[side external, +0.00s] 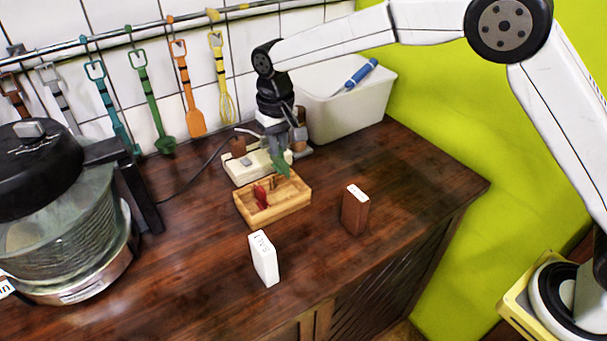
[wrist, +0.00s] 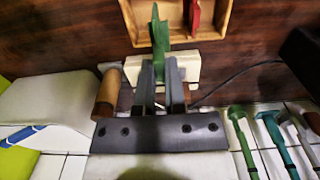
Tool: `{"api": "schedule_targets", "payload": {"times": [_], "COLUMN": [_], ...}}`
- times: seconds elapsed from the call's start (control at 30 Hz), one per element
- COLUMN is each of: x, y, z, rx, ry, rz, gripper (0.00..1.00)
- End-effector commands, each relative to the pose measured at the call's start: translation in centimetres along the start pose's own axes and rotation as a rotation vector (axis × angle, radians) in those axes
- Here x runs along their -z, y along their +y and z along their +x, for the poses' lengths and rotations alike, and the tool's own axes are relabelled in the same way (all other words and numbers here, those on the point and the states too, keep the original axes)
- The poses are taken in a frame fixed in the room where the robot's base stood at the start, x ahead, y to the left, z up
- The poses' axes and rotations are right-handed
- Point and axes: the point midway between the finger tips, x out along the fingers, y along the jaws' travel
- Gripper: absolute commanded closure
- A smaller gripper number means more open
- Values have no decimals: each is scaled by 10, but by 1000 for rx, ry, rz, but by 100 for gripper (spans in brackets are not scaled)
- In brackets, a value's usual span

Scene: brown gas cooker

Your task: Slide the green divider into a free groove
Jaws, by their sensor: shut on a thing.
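The green divider (side external: 281,163) is held in my gripper (side external: 288,145), which is shut on its upper end. Its lower end hangs at the back edge of the wooden box (side external: 284,208); I cannot tell whether it touches. The wrist view also shows my gripper (wrist: 160,72) shut on the green divider (wrist: 158,32), whose tip overlaps the box (wrist: 228,22). A red divider (side external: 261,196) stands inside the box toward the left, and it shows in the wrist view (wrist: 193,15). The grooves are too small to make out.
A white device (side external: 245,168) with a dark cable sits right behind the box. A white bin (side external: 350,108) stands at the back right. A white salt pack (side external: 264,260) and a brown pack (side external: 355,212) stand in front. A glass-bowled cooker (side external: 65,215) fills the left.

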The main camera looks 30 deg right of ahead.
Motion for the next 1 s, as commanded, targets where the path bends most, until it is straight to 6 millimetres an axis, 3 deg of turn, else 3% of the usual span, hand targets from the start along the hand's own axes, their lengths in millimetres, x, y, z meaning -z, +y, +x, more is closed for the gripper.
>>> {"api": "schedule_targets", "payload": {"times": [0.6, 1.0], "x": [0, 0], "y": [0, 0], "z": [37, 42], "rx": [0, 0], "ry": [0, 0], "rz": [0, 0], "gripper": [100, 100]}}
